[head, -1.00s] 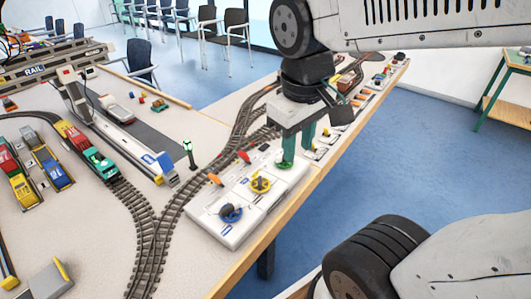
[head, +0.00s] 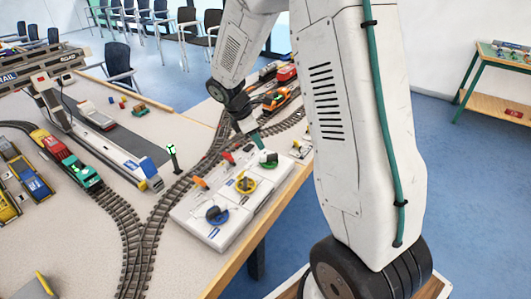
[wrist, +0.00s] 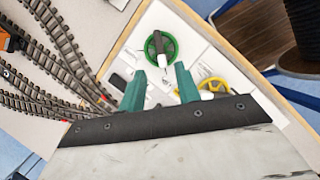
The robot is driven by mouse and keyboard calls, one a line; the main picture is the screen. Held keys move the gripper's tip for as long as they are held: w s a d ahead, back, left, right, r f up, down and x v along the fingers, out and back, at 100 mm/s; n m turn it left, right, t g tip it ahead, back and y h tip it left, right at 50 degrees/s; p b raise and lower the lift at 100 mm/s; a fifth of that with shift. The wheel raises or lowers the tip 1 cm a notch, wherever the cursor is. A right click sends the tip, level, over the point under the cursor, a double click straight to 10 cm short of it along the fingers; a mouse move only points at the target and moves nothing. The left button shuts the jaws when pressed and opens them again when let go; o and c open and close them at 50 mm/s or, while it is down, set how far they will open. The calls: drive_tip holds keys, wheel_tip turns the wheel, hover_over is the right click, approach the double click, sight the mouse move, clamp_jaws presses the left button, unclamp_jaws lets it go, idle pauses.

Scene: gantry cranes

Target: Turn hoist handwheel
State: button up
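A white control panel (head: 225,240) on the table's near edge carries a blue handwheel (head: 216,216), a yellow handwheel (head: 245,185) and a green handwheel (head: 269,160). I cannot read which one is the hoist's. My gripper (head: 258,146) is at the far end of the panel, close to the green wheel. In the wrist view my gripper (wrist: 160,70) is open, its two green fingers apart with nothing seen between them but the panel. There the green wheel (wrist: 161,48) lies just beyond the fingertips, and the yellow wheel (wrist: 212,87) lies right of the right finger, partly hidden.
Model railway tracks (head: 150,235) run along the panel's left side. A small signal post (head: 173,155) stands by them. An orange locomotive (head: 277,97) is behind my arm's end. Toy vehicles and a gantry crane (head: 45,95) stand to the left. Blue floor is free on the right.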

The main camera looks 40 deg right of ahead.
sight(266, 155)
drive_tip(key=x, duration=0.7)
clamp_jaws()
